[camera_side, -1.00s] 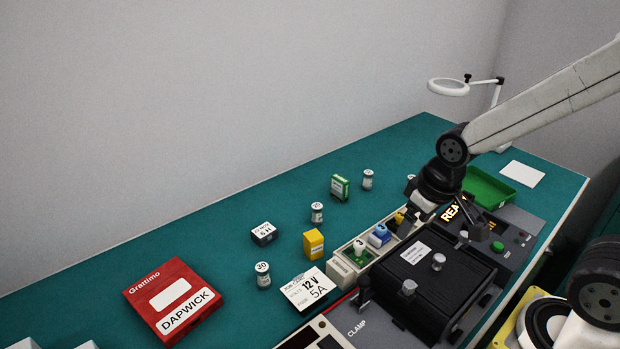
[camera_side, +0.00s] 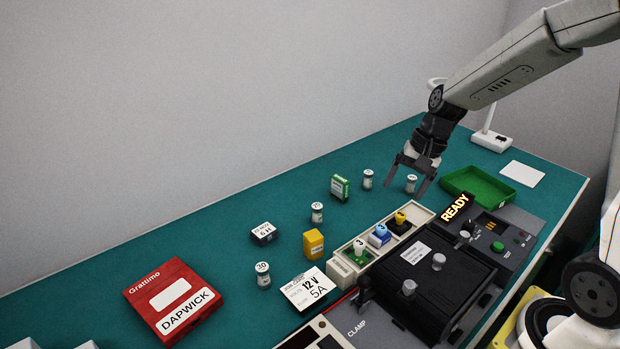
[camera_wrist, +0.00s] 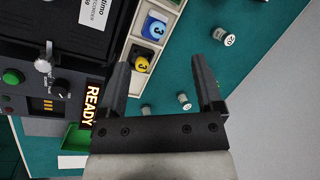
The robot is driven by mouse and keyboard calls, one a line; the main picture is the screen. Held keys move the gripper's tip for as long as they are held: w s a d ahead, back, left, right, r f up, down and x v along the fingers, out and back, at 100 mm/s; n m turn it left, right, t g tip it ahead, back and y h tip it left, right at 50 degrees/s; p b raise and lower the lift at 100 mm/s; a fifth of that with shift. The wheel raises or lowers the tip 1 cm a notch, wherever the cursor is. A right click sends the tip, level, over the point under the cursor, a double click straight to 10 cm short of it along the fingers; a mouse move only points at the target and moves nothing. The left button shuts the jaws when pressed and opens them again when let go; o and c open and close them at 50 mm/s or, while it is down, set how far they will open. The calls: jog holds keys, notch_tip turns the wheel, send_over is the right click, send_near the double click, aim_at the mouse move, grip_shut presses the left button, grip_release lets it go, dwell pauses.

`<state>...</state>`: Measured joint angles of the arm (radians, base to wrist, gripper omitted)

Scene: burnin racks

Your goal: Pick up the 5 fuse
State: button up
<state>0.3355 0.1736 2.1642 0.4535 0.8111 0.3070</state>
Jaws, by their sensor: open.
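Several small grey fuses with white numbered tops stand upright on the green bench. In the side view one fuse (camera_side: 411,184) shows between my fingers, another (camera_side: 368,179) stands just left of them, and others stand further left: one (camera_side: 317,212) and one marked 30 (camera_side: 262,275). I cannot read a 5 on any fuse. My gripper (camera_side: 404,191) is open and empty, above the bench.
A cream rack (camera_side: 341,269) holds white, blue and yellow knobbed pieces beside a black clamp fixture (camera_side: 425,285). A green tray (camera_side: 470,180) sits right of my gripper. A green box (camera_side: 340,187), yellow box (camera_side: 313,244), dark box (camera_side: 263,233), job card (camera_side: 308,289) and red box (camera_side: 172,300) lie leftward.

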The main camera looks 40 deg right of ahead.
jog(key=w+d+m+t+y, duration=0.1)
jog(key=w+d+m+t, duration=0.2)
jog(key=d+m, duration=0.45)
jog(key=w+d+m+t+y, duration=0.25)
jog(key=d+m, duration=0.25)
jog(key=d, duration=0.6)
jog(key=w+d+m+t+y, duration=0.1)
jog(key=w+d+m+t, duration=0.1)
jog(key=d+m+t, duration=0.5)
jog(key=n+g, duration=0.1)
jog(key=g, duration=0.2)
send_near(404, 192)
jog(key=shift+h, duration=0.25)
jog(key=a+r, duration=0.1)
jog(key=w+a+r, duration=0.1)
jog(key=r, duration=0.1)
jog(key=shift+w+r, duration=0.2)
jog(key=shift+r, duration=0.1)
jog(key=shift+f, duration=0.4)
jog(key=shift+x, duration=3.9)
jog(key=shift+d, duration=0.15)
grip_shut()
